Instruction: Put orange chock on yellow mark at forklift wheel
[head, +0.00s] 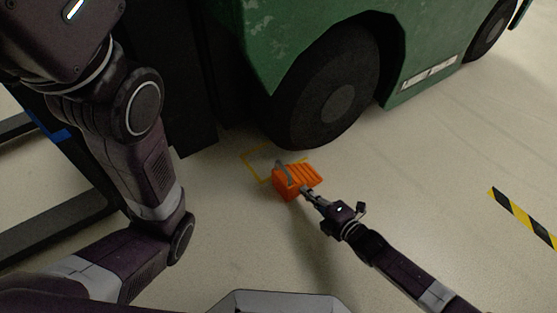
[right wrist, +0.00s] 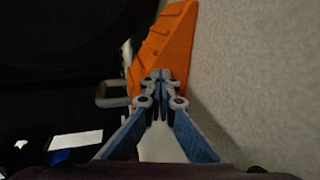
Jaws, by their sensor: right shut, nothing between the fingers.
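The orange chock (head: 306,175) sits on the floor in front of the forklift's dark front wheel (head: 330,95). It has a ridged slope and a grey handle. It covers the near right part of the yellow outlined mark (head: 253,166); the left part of the outline shows bare. My right gripper (head: 306,191) is shut and empty, its tips at the near side of the chock. In the right wrist view the closed fingertips (right wrist: 160,76) overlap the chock's face (right wrist: 165,50); contact is unclear. My left arm shows, but its gripper does not.
The green forklift body (head: 420,50) stands above the wheel, with a second wheel (head: 490,32) farther back. Forks (head: 55,222) lie low at the left. A yellow and black floor stripe (head: 520,214) is at the right. The floor between chock and stripe is clear.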

